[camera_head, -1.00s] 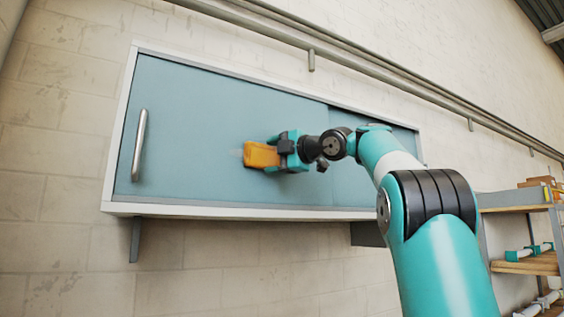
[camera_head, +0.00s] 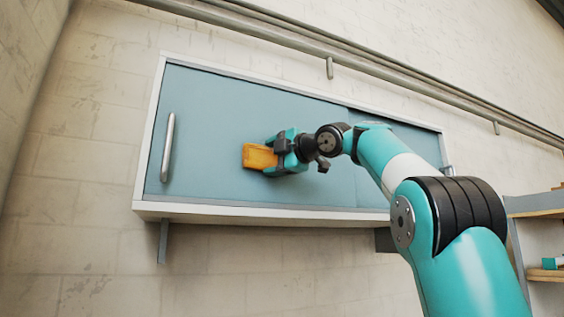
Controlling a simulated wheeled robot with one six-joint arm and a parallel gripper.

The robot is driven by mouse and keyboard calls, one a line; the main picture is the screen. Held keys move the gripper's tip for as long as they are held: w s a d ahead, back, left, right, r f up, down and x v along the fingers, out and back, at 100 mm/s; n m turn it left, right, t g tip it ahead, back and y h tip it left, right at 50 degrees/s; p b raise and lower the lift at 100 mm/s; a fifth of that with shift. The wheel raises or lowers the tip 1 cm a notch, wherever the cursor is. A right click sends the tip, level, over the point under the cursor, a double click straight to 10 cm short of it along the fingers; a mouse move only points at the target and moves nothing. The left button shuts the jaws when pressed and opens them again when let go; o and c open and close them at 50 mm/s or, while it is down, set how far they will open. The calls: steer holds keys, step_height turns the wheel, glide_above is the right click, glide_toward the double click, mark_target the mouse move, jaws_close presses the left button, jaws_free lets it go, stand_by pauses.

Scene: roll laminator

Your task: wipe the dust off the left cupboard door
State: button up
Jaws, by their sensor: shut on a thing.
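The left cupboard door (camera_head: 215,125) is a blue-grey sliding panel with a vertical metal handle (camera_head: 168,147) near its left edge. My gripper (camera_head: 279,154) is shut on an orange block, which looks like a sponge (camera_head: 258,157), in front of the middle of this door. The sponge's face is at or very near the panel; I cannot tell whether it touches. The bare part of the door shows no clear dust. The surface behind the sponge and gripper is hidden.
The right cupboard door (camera_head: 420,142) is partly hidden behind my arm. Metal pipes (camera_head: 330,55) run along the wall above the cupboard. A shelf unit (camera_head: 535,203) stands at the right.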

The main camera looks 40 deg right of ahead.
mark_target(257, 158)
steer(key=shift+w+a+f+b, duration=0.15)
steer(key=shift+a+b, duration=0.15)
steer(key=shift+a, duration=0.3)
steer(key=shift+w+a+b, duration=0.2)
steer(key=shift+a+b, duration=0.05)
steer(key=shift+a, duration=0.35)
steer(key=shift+w+a+f+b, duration=0.15)
steer(key=shift+a+b, duration=0.15)
steer(key=shift+a, duration=0.3)
steer(key=s+a+b, duration=0.1)
steer(key=s+b, duration=0.1)
steer(key=s, duration=0.3)
steer(key=shift+s+a, duration=0.3)
steer(key=shift+s, duration=0.1)
steer(key=s, duration=0.3)
steer(key=shift+a+b, duration=0.35)
steer(key=shift+a, duration=0.05)
steer(key=shift+w, duration=0.1)
